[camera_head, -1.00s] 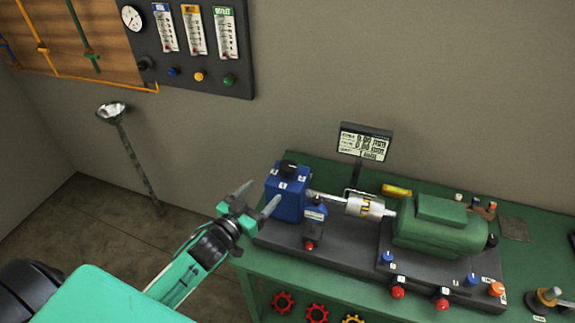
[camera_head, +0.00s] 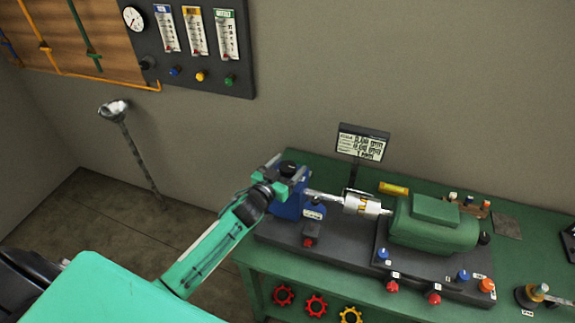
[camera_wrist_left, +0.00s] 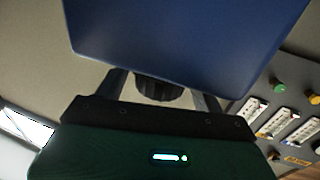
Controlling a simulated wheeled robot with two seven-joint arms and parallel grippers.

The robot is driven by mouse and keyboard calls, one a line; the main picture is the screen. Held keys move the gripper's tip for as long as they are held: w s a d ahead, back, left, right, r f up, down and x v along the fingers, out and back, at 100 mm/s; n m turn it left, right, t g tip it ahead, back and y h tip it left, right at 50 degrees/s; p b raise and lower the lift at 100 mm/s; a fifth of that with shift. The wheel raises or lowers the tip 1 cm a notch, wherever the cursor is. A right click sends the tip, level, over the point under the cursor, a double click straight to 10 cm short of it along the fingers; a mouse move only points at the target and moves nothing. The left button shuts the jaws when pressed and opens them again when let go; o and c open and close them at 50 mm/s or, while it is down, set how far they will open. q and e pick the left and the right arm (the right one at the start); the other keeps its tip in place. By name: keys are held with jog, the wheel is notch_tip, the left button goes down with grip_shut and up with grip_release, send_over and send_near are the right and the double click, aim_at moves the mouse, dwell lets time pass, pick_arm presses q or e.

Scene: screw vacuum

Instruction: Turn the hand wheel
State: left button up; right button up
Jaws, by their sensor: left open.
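The black ribbed knob (camera_head: 289,167) on top of the blue housing (camera_head: 287,209) at the left end of the bench looks like the hand wheel. My left gripper (camera_head: 283,172) is at the top of this housing, with its fingers on either side of the knob. In the left wrist view the dark knob (camera_wrist_left: 160,90) sits between the two open fingers (camera_wrist_left: 160,92), and the blue housing (camera_wrist_left: 185,35) fills the upper middle. Whether the fingers touch the knob cannot be told. My right gripper is not in view.
A steel shaft and coupling (camera_head: 362,204) join the blue housing to a green motor (camera_head: 432,224) on the green bench (camera_head: 330,168). A small display (camera_head: 363,144) stands behind. Red and yellow wheels (camera_head: 316,305) show below the bench edge. A gauge panel (camera_head: 198,83) hangs on the wall.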

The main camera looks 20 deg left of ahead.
pick_arm(q)
jog(key=shift+c, duration=0.4)
jog(key=c, duration=0.9)
jog(key=shift+m+h, duration=0.4)
jog(key=shift+h, duration=0.2)
